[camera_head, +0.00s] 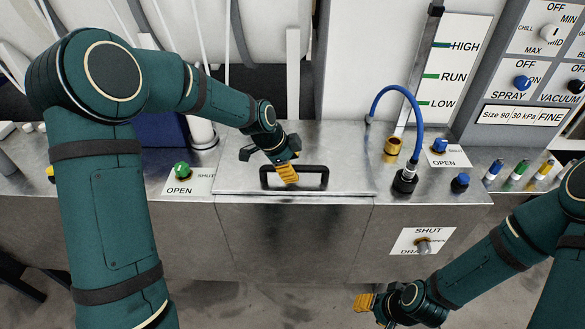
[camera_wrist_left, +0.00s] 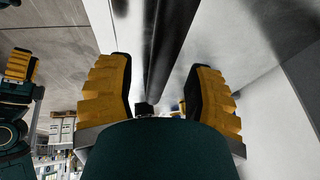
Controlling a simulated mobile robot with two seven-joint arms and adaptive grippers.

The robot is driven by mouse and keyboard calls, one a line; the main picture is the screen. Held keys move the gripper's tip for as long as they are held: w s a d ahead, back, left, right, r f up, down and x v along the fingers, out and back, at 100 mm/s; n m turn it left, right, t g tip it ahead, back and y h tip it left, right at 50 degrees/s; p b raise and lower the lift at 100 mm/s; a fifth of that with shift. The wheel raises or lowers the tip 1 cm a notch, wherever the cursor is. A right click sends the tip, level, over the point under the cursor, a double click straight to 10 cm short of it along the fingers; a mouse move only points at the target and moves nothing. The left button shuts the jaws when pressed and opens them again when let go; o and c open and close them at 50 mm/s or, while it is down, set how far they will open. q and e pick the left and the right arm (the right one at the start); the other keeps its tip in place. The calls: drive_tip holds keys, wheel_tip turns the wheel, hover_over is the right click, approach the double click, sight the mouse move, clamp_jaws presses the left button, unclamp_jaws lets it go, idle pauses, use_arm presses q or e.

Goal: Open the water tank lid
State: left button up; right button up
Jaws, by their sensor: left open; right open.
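The water tank lid (camera_head: 232,178) is a flat metal panel on top of the steel tank, and it looks closed. Its black bar handle (camera_head: 323,172) stands near the front edge. My left gripper (camera_head: 287,173) is at the handle and hides its middle. In the left wrist view, the open yellow fingers (camera_wrist_left: 160,98) are on either side of a dark bar (camera_wrist_left: 168,45), apparently the handle, with gaps visible beside it. My right gripper (camera_head: 366,302) is low in front of the tank, away from the lid; its yellow fingertips show.
A green knob (camera_head: 181,170) is left of the lid. A blue hose (camera_head: 417,110) arches over a fitting on the right, near a blue valve (camera_head: 440,146). A drain valve (camera_head: 423,246) is on the front face. White columns and tubes rise behind.

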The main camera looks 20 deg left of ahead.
use_arm(q)
drive_tip(key=shift+w+d+f, duration=0.1)
drive_tip(key=shift+d+f, duration=0.05)
drive_tip(key=shift+f, duration=0.25)
clamp_jaws()
drive_tip(key=shift+r, duration=0.15)
